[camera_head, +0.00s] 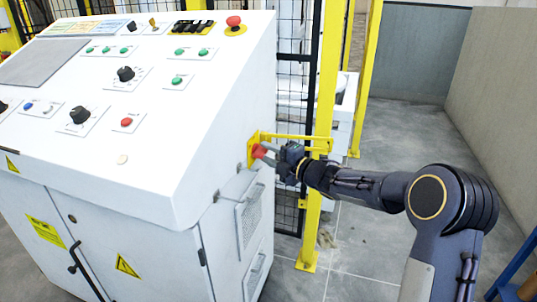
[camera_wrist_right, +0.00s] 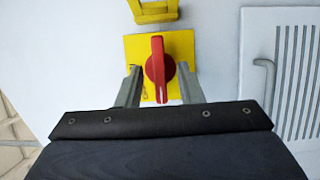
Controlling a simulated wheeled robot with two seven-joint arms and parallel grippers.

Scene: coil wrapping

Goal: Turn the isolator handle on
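The red isolator handle (camera_wrist_right: 157,66) sits on a yellow square plate (camera_wrist_right: 183,45) on the cabinet's side. In the right wrist view the handle points nearly straight up and down. The handle also shows in the head view (camera_head: 259,151), partly covered by my gripper. My right gripper (camera_wrist_right: 160,86) is open, one finger on each side of the handle's lower part. Gaps show between both fingers and the handle, so it is not gripped. The right gripper in the head view (camera_head: 270,153) reaches the cabinet side from the right. My left gripper is not in view.
The white control cabinet (camera_head: 120,160) fills the left. A yellow bracket (camera_wrist_right: 153,11) is just above the isolator plate. A vented panel (camera_wrist_right: 282,75) with a grey handle (camera_wrist_right: 265,85) is beside it. A yellow post (camera_head: 325,95) and mesh fence stand close behind my right gripper.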

